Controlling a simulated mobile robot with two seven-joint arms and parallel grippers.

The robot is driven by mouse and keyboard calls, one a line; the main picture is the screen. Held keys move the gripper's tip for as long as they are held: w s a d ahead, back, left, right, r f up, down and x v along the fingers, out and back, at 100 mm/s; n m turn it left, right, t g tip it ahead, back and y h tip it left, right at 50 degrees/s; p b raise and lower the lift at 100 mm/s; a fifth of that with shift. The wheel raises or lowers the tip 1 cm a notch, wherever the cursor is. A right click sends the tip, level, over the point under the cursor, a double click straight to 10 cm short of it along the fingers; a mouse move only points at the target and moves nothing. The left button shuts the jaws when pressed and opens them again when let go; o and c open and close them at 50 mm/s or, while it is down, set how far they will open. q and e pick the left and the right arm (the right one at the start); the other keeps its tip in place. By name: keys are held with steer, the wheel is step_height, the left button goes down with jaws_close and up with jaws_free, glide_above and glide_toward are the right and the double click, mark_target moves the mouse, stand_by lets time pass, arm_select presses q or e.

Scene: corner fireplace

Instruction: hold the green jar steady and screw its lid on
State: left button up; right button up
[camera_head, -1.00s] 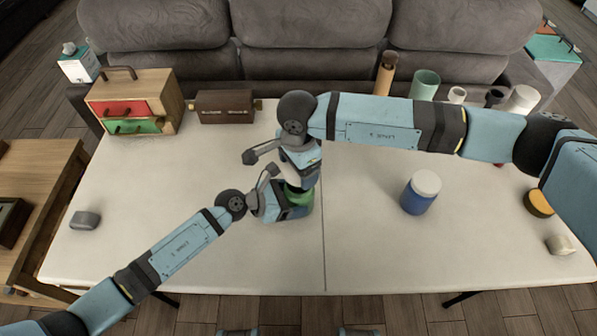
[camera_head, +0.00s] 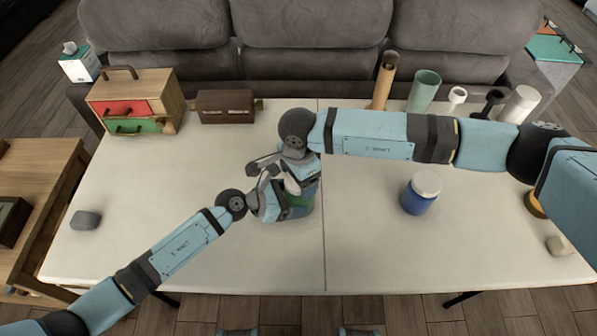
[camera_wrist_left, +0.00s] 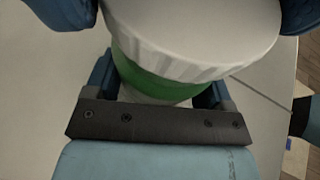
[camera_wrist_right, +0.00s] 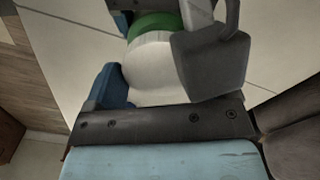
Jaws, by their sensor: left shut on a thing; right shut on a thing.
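The green jar (camera_head: 300,200) stands on the white table left of the middle seam, mostly hidden by my grippers. My left gripper (camera_head: 287,207) is shut around the jar's side. A white lid (camera_wrist_left: 200,40) with a ribbed edge is over the top of the jar in the left wrist view, where the green body (camera_wrist_left: 150,80) shows below it. My right gripper (camera_head: 298,178) is shut on the lid from above. In the right wrist view the lid (camera_wrist_right: 152,70) lines up closely with the green jar (camera_wrist_right: 155,22). I cannot tell whether its thread is engaged.
A blue jar with a white lid (camera_head: 420,193) stands to the right. A drawer box (camera_head: 135,105), a brown chest (camera_head: 226,107) and several tubes and cups (camera_head: 424,90) line the back. A grey stone (camera_head: 85,220) lies left. The table's front is clear.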

steer(key=shift+f, duration=0.65)
stand_by(0.5)
arm_select(q)
steer(key=c, duration=0.5)
steer(key=shift+o, duration=0.2)
arm_select(e)
steer(key=m, duration=1)
steer(key=shift+w, duration=0.2)
steer(key=o, duration=0.8)
steer(key=shift+r, duration=2.25)
